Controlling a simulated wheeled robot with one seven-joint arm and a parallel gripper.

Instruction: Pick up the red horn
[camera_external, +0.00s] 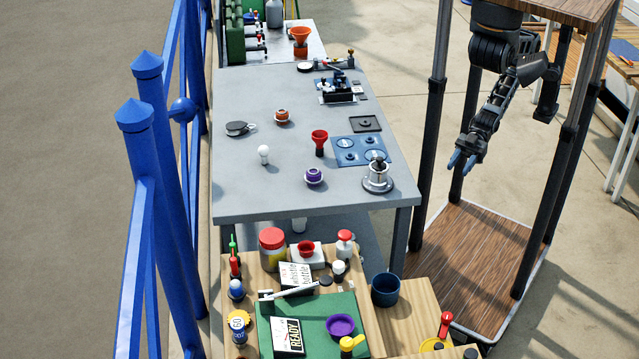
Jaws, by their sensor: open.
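The red horn (319,141) stands upright on the grey table (240,185), with its flared red mouth up and a dark narrow part below. It is just left of a blue panel with round patterns. My gripper (463,161), with blue fingertips, hangs at the right, beyond the table's right edge, pointing down and to the left. It is open, empty and well apart from the horn. Nothing hides the horn in this view.
The blue panel (359,151), a silver pedestal (378,178), a purple-topped piece (314,177), a white bulb (263,154) and an orange-topped piece (282,117) are around the horn. A wooden table (412,305) with many items stands in front. A blue railing (146,120) runs along the left.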

